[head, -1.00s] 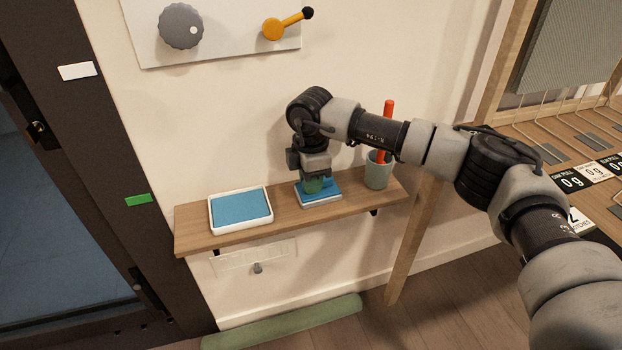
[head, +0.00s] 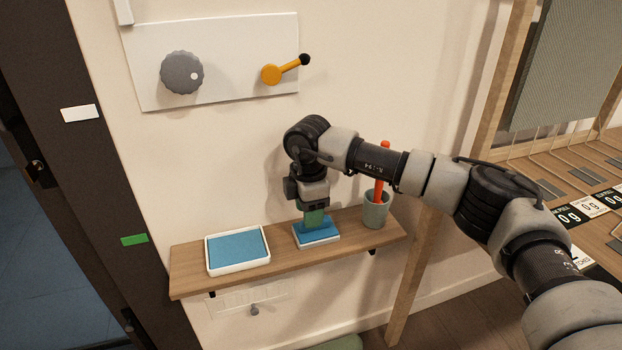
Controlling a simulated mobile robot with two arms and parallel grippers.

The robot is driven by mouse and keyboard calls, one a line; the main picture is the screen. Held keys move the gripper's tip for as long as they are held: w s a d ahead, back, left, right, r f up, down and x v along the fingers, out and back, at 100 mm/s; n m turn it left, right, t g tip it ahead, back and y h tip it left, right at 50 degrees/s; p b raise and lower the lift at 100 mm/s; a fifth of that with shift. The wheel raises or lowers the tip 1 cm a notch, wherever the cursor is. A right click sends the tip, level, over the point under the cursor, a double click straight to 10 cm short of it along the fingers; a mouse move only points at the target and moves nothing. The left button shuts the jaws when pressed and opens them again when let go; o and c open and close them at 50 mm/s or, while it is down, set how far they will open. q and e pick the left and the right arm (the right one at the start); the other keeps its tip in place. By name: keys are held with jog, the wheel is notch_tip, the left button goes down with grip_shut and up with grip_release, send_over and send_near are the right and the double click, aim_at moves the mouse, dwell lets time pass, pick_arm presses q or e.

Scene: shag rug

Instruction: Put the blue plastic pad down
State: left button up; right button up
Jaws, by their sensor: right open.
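The blue plastic pad (head: 329,231) lies on a white base on the wooden shelf, right of the shelf's middle. My right gripper (head: 314,223) points straight down over it, with green fingers just above or touching the pad. The gripper is open; the gap between its fingers is hard to see from here. The fingers hide part of the pad's top. My left gripper is not in view.
A white tray with a blue inside (head: 237,249) sits on the shelf (head: 190,265) to the left. A grey-green cup (head: 376,211) holding a red-orange stick stands close on the right. A panel with a grey knob (head: 182,73) and an orange lever (head: 283,70) is above.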

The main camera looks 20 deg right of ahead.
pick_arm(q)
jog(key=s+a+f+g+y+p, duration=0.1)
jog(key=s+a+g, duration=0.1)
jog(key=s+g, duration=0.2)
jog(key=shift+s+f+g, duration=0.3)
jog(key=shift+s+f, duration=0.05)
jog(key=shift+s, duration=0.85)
pick_arm(e)
notch_tip(320, 180, up, 8)
jog(key=shift+d+f, duration=0.15)
jog(key=shift+d, duration=0.1)
